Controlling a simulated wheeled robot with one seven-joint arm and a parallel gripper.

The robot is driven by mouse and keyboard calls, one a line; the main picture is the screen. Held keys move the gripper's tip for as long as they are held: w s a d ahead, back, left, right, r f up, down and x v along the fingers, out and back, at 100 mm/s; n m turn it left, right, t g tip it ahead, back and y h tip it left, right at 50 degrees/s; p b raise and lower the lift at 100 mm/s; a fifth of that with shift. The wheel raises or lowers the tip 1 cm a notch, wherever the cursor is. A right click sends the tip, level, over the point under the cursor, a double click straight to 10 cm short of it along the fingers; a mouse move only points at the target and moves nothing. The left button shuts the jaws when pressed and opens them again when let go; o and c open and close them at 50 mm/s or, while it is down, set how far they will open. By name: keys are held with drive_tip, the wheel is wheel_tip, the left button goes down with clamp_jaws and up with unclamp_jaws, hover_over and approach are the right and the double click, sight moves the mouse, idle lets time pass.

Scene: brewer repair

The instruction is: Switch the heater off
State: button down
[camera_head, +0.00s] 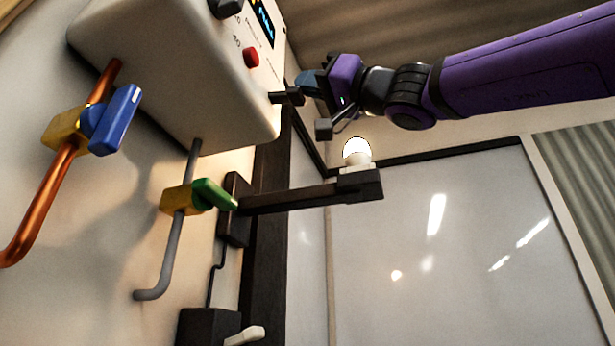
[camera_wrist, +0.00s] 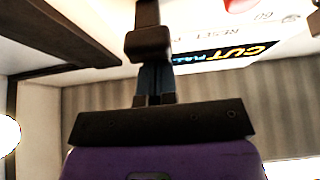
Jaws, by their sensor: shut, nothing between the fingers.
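The heater is a white box (camera_head: 165,60) on the wall at the upper left. Its face carries a black knob (camera_head: 226,8), a red button (camera_head: 250,57) and a lit display (camera_head: 263,22). My gripper (camera_head: 286,97) is shut and empty, close to the lower right of the heater's face. I cannot tell if it touches. Its fingers also show in the wrist view (camera_wrist: 148,42).
A copper pipe has a blue-handled valve (camera_head: 115,120); a grey pipe has a green-handled valve (camera_head: 214,194). A dark bracket (camera_head: 290,198) below my gripper holds a lit bulb (camera_head: 357,152). A dark box with a white lever (camera_head: 244,336) sits at the bottom.

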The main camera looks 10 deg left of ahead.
drive_tip(key=d, duration=0.8)
drive_tip(key=shift+s+r, duration=0.15)
drive_tip(key=shift+r, duration=0.1)
idle(0.4)
idle(0.5)
